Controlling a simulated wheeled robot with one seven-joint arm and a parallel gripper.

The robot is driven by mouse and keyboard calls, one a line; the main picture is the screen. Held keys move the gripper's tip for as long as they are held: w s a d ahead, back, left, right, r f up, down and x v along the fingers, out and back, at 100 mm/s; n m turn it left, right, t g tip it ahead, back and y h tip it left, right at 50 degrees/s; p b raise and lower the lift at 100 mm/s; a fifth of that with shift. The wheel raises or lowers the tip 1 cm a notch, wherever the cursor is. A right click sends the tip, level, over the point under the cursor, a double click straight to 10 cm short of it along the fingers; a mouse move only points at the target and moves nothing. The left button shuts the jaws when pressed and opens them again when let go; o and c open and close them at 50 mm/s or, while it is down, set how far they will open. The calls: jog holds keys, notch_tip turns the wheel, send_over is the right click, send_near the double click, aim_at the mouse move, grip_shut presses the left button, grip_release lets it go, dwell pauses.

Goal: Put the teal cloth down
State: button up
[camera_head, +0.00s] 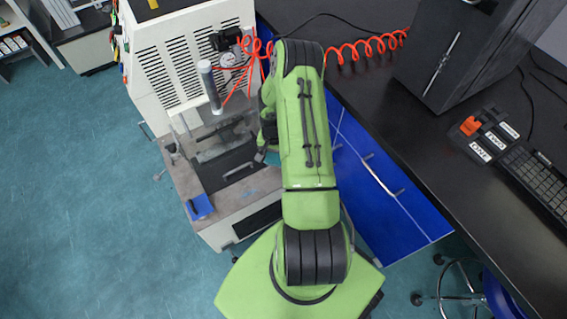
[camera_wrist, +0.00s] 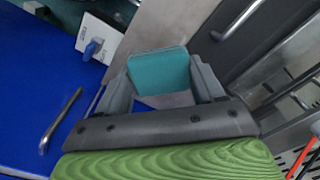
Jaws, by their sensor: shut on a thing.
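The teal cloth (camera_wrist: 160,72) shows in the wrist view as a flat, roughly square teal piece between the fingers. My gripper (camera_wrist: 163,85) is shut on it, with one grey finger at each side. In the head view my green arm covers most of the gripper. A small bit of teal (camera_head: 271,157) shows beside the arm, over the right side of the machine's front deck. I cannot tell whether the cloth touches the surface beneath it.
The white rheometer (camera_head: 190,55) with its grey front deck (camera_head: 222,208) stands at the left. A blue item (camera_head: 199,207) lies on the deck's front left corner. Blue drawers (camera_head: 375,195) and a black bench (camera_head: 385,110) are at the right. Coiled red hoses (camera_head: 365,47) run behind.

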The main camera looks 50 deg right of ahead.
aim_at(277, 174)
jog(key=shift+s+d, duration=0.1)
jog(key=shift+d, duration=0.15)
notch_tip(277, 174, down, 10)
jog(key=b, duration=0.4)
jog(key=shift+r, duration=0.1)
jog(key=o, duration=0.9)
